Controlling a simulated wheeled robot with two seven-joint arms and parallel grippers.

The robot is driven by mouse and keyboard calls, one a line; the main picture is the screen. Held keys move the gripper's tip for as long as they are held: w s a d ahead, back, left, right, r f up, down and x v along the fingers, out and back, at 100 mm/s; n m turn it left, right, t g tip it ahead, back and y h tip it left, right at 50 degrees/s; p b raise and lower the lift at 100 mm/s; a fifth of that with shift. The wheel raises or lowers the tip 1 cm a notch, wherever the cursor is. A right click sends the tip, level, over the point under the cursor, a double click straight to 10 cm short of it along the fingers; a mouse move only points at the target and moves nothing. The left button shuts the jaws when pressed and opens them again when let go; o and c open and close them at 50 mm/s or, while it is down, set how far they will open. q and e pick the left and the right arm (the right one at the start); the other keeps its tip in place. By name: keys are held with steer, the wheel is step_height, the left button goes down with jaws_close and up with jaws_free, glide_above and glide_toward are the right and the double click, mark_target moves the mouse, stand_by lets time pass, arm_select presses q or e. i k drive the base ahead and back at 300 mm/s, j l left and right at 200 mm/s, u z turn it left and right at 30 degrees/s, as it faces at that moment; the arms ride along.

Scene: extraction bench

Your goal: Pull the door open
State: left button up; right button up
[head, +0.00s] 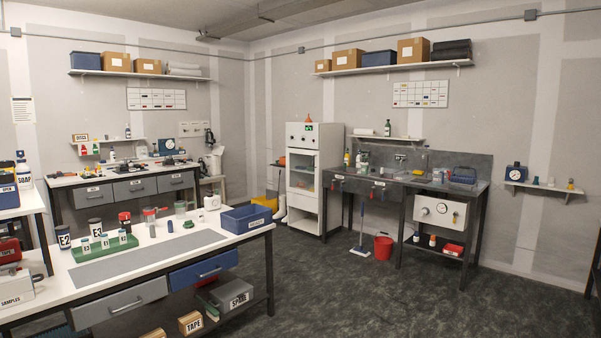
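A tall white cabinet (333,162) stands in the far corner of the room. Its upper front has a panel with knobs and a small green display. Below that is a window-like door (302,172) that looks closed, though it is too small to be sure. A lower pale front section is beneath it. Neither of my grippers is in view.
A white-topped bench (148,258) with drawers, a blue bin (246,219) and jars fills the front left. A grey bench (405,183) runs along the right wall. A red bucket (383,246) and a broom stand before it. The dark floor (400,300) is otherwise clear.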

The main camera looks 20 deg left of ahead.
mark_target(316, 154)
steer(key=i+j+u, duration=0.25)
steer(key=i, duration=0.25)
steer(key=i+u, duration=0.25)
steer(key=i, duration=0.25)
steer(key=i+z, duration=0.1)
steer(key=i, duration=0.35)
steer(key=i+j+z, duration=0.1)
steer(key=i, duration=0.35)
steer(key=i+j+z, duration=0.1)
steer(key=i, duration=0.4)
steer(key=i+j+z, duration=0.1)
steer(key=i, duration=0.35)
steer(key=i+j+z, duration=0.1)
steer(key=i+j, duration=0.2)
steer(key=i, duration=0.15)
steer(key=i+l, duration=0.15)
steer(key=i, duration=0.4)
steer(key=i+l, duration=0.1)
steer(key=i, duration=0.5)
steer(key=i+l+z, duration=0.1)
steer(key=i, duration=0.45)
steer(key=i+j, duration=0.15)
steer(key=i, duration=0.35)
steer(key=i+j, duration=0.15)
steer(key=i, duration=0.3)
steer(key=i+j, duration=0.2)
steer(key=i, duration=0.3)
